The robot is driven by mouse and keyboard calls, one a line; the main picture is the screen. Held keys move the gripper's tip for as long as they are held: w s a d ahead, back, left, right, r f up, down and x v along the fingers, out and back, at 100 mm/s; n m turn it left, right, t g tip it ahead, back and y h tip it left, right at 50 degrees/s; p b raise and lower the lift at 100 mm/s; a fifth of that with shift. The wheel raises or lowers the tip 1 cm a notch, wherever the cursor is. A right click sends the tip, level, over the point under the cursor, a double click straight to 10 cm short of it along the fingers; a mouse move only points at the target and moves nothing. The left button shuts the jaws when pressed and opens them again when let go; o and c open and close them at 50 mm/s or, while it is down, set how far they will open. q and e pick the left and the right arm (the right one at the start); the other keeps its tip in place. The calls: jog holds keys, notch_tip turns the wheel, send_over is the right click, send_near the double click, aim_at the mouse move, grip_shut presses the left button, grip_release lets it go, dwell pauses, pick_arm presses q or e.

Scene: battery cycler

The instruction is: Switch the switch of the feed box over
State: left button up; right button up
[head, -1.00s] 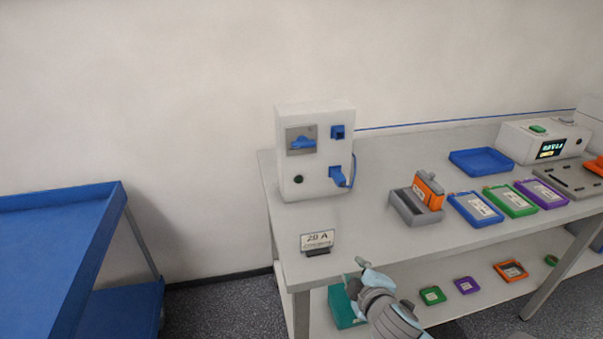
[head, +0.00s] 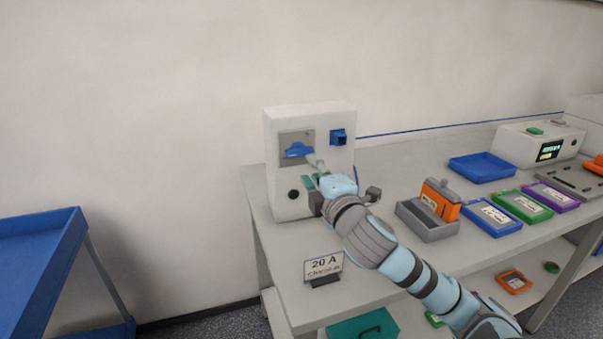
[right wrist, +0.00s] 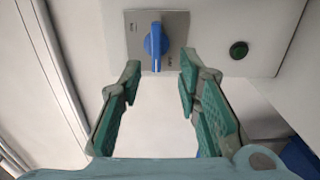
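The feed box (head: 283,118) is a white box at the left end of the bench. Its switch is a blue rotary handle (head: 298,150) on a grey plate (head: 285,137); in the head view the handle lies roughly level. The handle also shows in the right wrist view (right wrist: 155,47), on its plate (right wrist: 181,22). My right gripper (right wrist: 160,85) is open, with green pads on either side of an empty gap. The handle is beyond the fingertips, between them in the picture, seemingly untouched. In the head view my right gripper (head: 318,175) is in front of the box. My left gripper is not in view.
A dark green round button (head: 293,194) and a blue socket (head: 339,137) are on the box face. A 20 A sign (head: 323,266) stands at the bench's front. A grey holder (head: 427,226) with an orange block (head: 440,200) stands right of my arm. A blue cart (head: 38,248) is at left.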

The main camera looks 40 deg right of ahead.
aim_at(302, 154)
jog(key=x, duration=0.7)
jog(key=shift+w+d+r+b, duration=0.1)
jog(key=shift+w+r+b, duration=0.15)
jog(key=shift+w+b, duration=0.05)
jog(key=shift+c, duration=0.2)
grip_shut()
